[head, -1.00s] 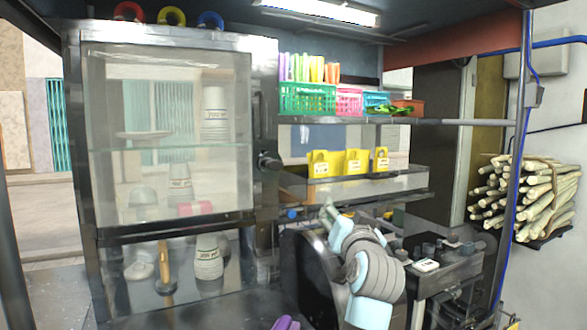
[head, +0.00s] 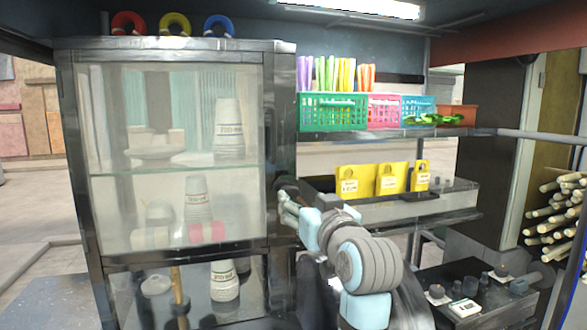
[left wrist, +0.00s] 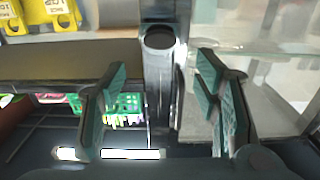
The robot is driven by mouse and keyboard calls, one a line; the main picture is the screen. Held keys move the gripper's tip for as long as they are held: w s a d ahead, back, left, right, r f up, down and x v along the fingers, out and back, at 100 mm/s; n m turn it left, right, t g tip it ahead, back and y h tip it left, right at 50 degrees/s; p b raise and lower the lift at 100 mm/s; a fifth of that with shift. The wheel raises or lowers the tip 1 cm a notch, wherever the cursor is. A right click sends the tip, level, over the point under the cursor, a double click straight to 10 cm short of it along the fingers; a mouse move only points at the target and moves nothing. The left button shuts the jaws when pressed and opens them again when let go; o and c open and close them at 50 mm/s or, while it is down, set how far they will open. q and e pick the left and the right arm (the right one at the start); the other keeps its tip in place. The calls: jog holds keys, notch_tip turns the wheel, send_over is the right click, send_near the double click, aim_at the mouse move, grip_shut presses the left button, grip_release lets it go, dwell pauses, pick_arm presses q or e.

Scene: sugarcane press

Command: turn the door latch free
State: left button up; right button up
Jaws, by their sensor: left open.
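The glass-fronted cabinet door (head: 172,155) is closed in its dark metal frame, at the left of the head view. Its dark round latch (head: 284,183) is on the right post of the frame, partly hidden by my gripper. My left gripper (head: 287,207) is at the latch, just in front of or below it; contact cannot be told here. In the left wrist view, the latch knob (left wrist: 160,38) lies between and beyond the two spread fingers of my left gripper (left wrist: 160,85), with gaps at both sides. My right gripper is not in view.
Cups and bowls stand on the shelves behind the glass. Right of the cabinet, a shelf holds a green basket (head: 333,112), with yellow tags (head: 389,180) on a tray below. A dark side table (head: 470,300) is lower right. Cane stalks (head: 553,215) are at far right.

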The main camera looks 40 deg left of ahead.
aim_at(292, 193)
pick_arm(q)
jog(key=x, duration=0.8)
jog(key=shift+w+a+f+p, duration=0.1)
jog(key=shift+a+f+p, duration=0.2)
jog(key=shift+a+f, duration=0.1)
jog(key=shift+d, duration=0.1)
jog(key=c, duration=1.1)
jog(key=shift+w+r+m+p, duration=0.1)
jog(key=shift+r+m+p, duration=0.1)
jog(key=shift+m+p, duration=1.05)
jog(key=m+p, duration=0.7)
jog(key=p, duration=0.2)
jog(key=shift+m, duration=0.35)
jog(key=m+p, duration=0.1)
jog(key=m, duration=0.1)
jog(key=shift+f+m, duration=0.15)
jog(key=shift+m, duration=0.25)
jog(key=m, duration=0.4)
jog(key=shift+f+m, duration=0.1)
jog(key=shift+m, duration=0.3)
